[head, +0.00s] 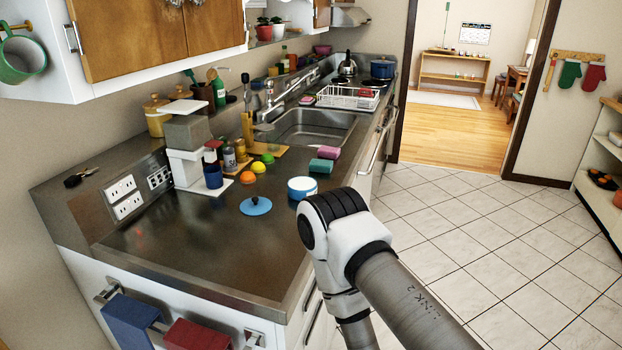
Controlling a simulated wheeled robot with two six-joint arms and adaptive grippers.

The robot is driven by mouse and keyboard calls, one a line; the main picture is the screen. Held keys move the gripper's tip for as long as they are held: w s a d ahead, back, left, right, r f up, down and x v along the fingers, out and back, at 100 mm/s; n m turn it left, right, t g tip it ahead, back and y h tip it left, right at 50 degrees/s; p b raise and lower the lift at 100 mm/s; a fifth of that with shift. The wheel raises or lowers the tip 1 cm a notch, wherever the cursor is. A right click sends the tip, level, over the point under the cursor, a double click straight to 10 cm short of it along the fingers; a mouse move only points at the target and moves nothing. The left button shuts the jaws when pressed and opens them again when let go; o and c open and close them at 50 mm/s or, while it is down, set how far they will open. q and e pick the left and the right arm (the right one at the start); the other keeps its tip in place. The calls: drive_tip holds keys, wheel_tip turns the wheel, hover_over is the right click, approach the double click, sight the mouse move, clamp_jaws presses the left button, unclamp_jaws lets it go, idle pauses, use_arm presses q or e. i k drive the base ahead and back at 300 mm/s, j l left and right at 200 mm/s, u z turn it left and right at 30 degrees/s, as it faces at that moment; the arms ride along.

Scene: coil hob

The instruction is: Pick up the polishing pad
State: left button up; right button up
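I cannot tell which, if either, is the polishing pad. One of my arms stands at the counter's right edge, but no gripper shows in the head view.
Orange, yellow and green round items (258,167) lie beside a grey-white machine (187,150) and a blue mug (213,176). The sink (310,128) and a dish rack (347,98) are farther back. The near counter is clear. Open tiled floor (480,225) lies right.

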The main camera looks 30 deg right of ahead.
sight(325, 152)
drive_tip(key=k, duration=0.5)
drive_tip(key=l+u, duration=0.1)
drive_tip(key=u, duration=0.35)
drive_tip(key=l+u, duration=0.1)
drive_tip(key=u, duration=0.8)
drive_tip(key=k+l+u, duration=0.1)
drive_tip(key=u, duration=0.35)
drive_tip(key=k+l, duration=0.15)
drive_tip(key=l, duration=0.4)
drive_tip(key=k+l, duration=0.1)
drive_tip(key=l, duration=0.45)
drive_tip(key=k+l, duration=0.15)
drive_tip(key=l, duration=0.4)
drive_tip(key=k+l, duration=0.1)
drive_tip(key=l, duration=0.45)
drive_tip(key=k+l, duration=0.15)
drive_tip(key=l, duration=0.4)
drive_tip(key=k+l, duration=0.1)
drive_tip(key=l, duration=0.45)
drive_tip(key=k+l, duration=0.15)
drive_tip(key=l, duration=0.4)
drive_tip(key=k+l, duration=0.15)
drive_tip(key=l, duration=0.4)
